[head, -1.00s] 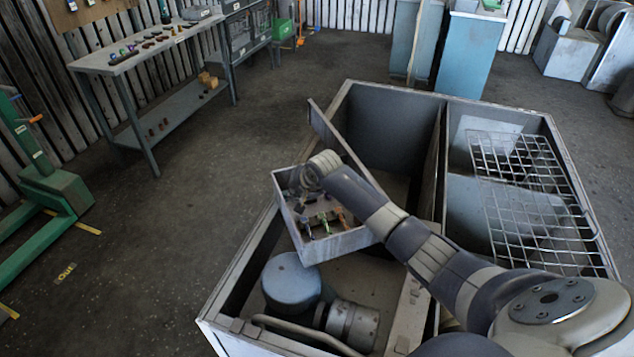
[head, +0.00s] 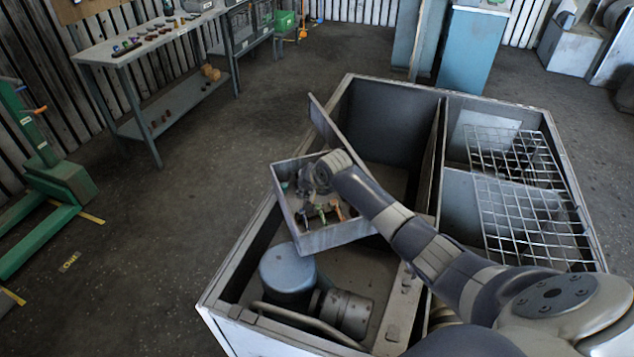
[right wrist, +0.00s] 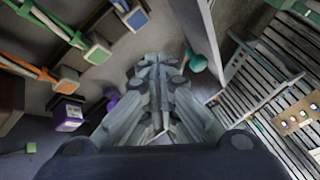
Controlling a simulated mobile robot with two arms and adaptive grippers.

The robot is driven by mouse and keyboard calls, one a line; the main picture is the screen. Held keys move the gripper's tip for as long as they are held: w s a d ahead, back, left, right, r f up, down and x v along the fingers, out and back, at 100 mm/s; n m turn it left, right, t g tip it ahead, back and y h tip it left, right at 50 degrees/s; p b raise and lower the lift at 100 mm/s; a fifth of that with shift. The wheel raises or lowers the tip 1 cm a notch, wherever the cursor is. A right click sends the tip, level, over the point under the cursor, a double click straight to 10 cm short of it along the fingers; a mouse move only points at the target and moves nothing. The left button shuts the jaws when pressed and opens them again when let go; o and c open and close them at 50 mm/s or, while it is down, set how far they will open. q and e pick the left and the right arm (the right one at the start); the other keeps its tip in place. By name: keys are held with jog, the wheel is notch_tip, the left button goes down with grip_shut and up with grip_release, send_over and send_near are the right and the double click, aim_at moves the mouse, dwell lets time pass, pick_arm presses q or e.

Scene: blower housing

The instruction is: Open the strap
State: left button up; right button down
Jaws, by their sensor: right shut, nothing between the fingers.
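An open grey box (head: 335,238) with a raised lid (head: 330,128) sits tilted over the left part of the grey housing. In it are small parts with green and orange bands. My right gripper is inside the box, mostly hidden by my wrist in the head view. In the right wrist view my right gripper (right wrist: 157,62) is shut and empty. To its left are a green band with a square end (right wrist: 98,54), an orange band with a square end (right wrist: 67,86) and a purple block (right wrist: 70,113). I cannot tell which piece is the strap. My left gripper is not in view.
The housing (head: 215,290) holds a blue cylinder (head: 288,268) and a grey motor-like drum (head: 343,312) below the box. Wire racks (head: 530,215) cover its right side. A workbench (head: 125,50) stands at the back left, with open floor between.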

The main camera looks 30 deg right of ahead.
jog(key=v, duration=0.3)
jog(key=shift+s+r, duration=0.15)
jog(key=shift+s, duration=0.15)
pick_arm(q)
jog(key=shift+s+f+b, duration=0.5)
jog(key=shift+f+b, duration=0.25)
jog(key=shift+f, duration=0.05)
pick_arm(e)
jog(key=a+v, duration=0.1)
jog(key=v, duration=0.5)
jog(key=shift+r, duration=0.35)
jog(key=shift+a, duration=0.1)
jog(key=shift+w, duration=0.1)
